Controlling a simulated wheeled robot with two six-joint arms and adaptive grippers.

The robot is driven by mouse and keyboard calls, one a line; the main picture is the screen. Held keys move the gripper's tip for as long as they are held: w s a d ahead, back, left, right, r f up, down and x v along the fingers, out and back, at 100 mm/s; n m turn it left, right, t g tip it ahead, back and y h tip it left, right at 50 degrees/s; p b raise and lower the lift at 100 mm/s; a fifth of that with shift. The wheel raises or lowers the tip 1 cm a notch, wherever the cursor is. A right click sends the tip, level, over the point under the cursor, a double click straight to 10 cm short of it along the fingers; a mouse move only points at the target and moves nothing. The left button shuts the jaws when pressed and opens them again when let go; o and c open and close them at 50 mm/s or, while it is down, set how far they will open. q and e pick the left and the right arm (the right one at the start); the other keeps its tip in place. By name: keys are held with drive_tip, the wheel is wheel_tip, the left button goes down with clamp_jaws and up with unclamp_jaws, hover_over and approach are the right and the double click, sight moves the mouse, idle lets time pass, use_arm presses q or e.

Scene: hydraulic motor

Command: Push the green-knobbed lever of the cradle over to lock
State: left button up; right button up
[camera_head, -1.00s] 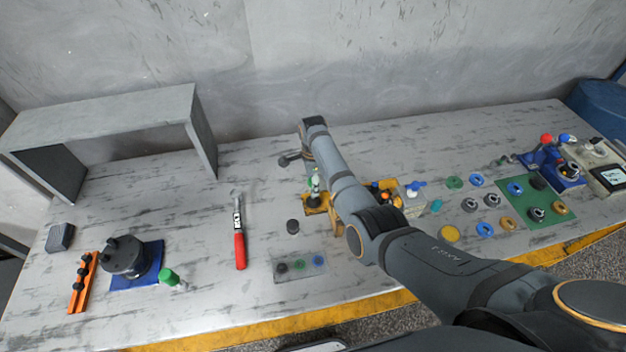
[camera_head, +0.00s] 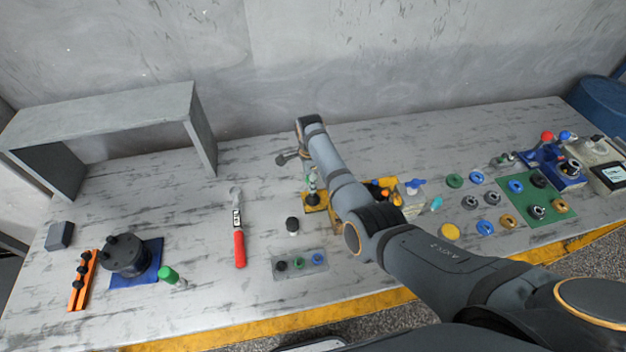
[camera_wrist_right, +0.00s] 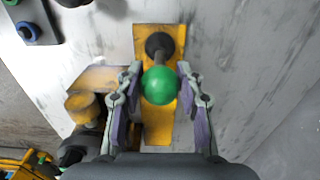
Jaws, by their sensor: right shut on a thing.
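The yellow cradle (camera_head: 316,205) stands mid-table, partly hidden under my right arm in the head view. In the right wrist view its yellow plate (camera_wrist_right: 158,128) lies below the gripper. The lever has a round green knob (camera_wrist_right: 160,85) and a short stem that runs to a dark round base (camera_wrist_right: 159,45) on the plate. My right gripper (camera_wrist_right: 161,88) is shut on the green knob, one finger on each side. In the head view the right gripper (camera_head: 312,178) is small above the cradle. My left gripper is not in view.
A red-handled tool (camera_head: 239,248) and a clear tray (camera_head: 318,270) with small rings lie left of my arm. A dark motor body (camera_head: 125,256) sits on a blue mat at left. Rings and a green mat (camera_head: 525,222) lie at right. A grey shelf (camera_head: 110,108) stands at back left.

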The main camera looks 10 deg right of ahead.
drive_tip(key=shift+a, duration=0.65)
drive_tip(key=shift+a+f, duration=0.15)
drive_tip(key=shift+a, duration=0.5)
drive_tip(key=shift+a+f+b, duration=0.1)
drive_tip(key=shift+a+b, duration=0.05)
drive_tip(key=shift+b, duration=0.25)
drive_tip(key=shift+a+f, duration=0.2)
drive_tip(key=shift+a, duration=0.4)
drive_tip(key=shift+f+b, duration=0.1)
drive_tip(key=shift+b, duration=0.3)
drive_tip(key=shift+a+f+b, duration=0.3)
drive_tip(key=shift+a+b, duration=0.1)
drive_tip(key=shift+a, duration=0.25)
